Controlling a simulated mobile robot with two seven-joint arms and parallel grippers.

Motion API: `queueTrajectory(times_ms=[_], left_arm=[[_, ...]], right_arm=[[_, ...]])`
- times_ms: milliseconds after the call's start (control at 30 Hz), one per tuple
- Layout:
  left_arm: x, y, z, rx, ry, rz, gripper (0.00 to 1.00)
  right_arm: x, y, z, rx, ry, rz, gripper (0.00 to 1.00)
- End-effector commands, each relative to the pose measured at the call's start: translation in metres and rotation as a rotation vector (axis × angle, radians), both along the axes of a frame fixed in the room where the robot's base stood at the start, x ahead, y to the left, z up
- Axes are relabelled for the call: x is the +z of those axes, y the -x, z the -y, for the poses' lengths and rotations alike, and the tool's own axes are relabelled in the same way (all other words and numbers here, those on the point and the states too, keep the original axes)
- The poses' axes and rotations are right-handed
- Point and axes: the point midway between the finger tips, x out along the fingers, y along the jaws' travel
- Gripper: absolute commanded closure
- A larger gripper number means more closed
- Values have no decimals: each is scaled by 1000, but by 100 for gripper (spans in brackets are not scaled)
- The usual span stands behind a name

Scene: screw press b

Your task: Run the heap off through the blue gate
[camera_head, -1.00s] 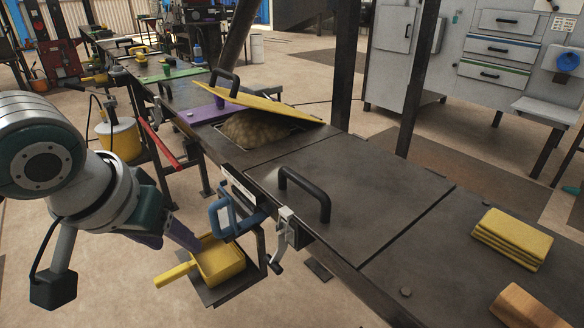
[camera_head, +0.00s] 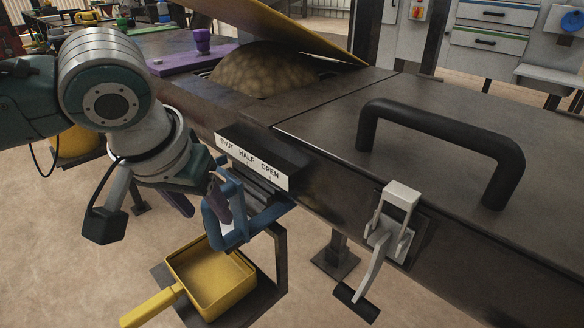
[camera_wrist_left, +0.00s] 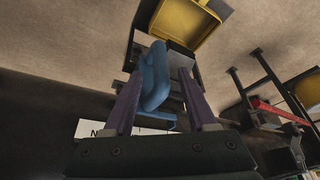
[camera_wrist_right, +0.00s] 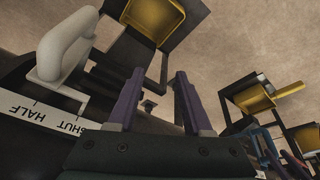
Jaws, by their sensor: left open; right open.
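The brown heap (camera_head: 262,70) lies in an opening in the dark bench top, under a tilted yellow lid (camera_head: 290,25). The blue gate handle (camera_head: 240,222) sticks out of the bench side below a SHUT, HALF, OPEN label (camera_head: 250,160). My left gripper (camera_head: 202,200) is at this handle. In the left wrist view the purple fingers (camera_wrist_left: 160,74) are open, one on each side of the blue handle (camera_wrist_left: 155,78). The gate's setting cannot be told. My right gripper (camera_wrist_right: 160,75) is open and empty, beside a white handle (camera_wrist_right: 65,50).
A yellow pan (camera_head: 208,280) sits on a stand below the blue handle. A grey toggle clamp (camera_head: 388,232) hangs on the bench side. A black handle (camera_head: 440,135) rises from the bench top. A purple plate (camera_head: 185,62) lies behind the heap.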

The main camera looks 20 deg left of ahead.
Motion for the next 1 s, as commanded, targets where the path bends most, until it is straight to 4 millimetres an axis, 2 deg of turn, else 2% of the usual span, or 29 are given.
queueTrajectory(times_ms=[33,200,600,1000], left_arm=[[-14,-4,0,1,1,-1,43],[-33,-12,-3,0,0,0,43],[-38,-16,-3,-1,0,1,44],[-38,-15,-3,-1,0,1,89]], right_arm=[[-9,0,0,0,0,0,50],[-19,0,0,0,-1,0,50],[-20,0,-2,-4,-9,0,50],[-20,0,-3,-4,-11,-1,50]])
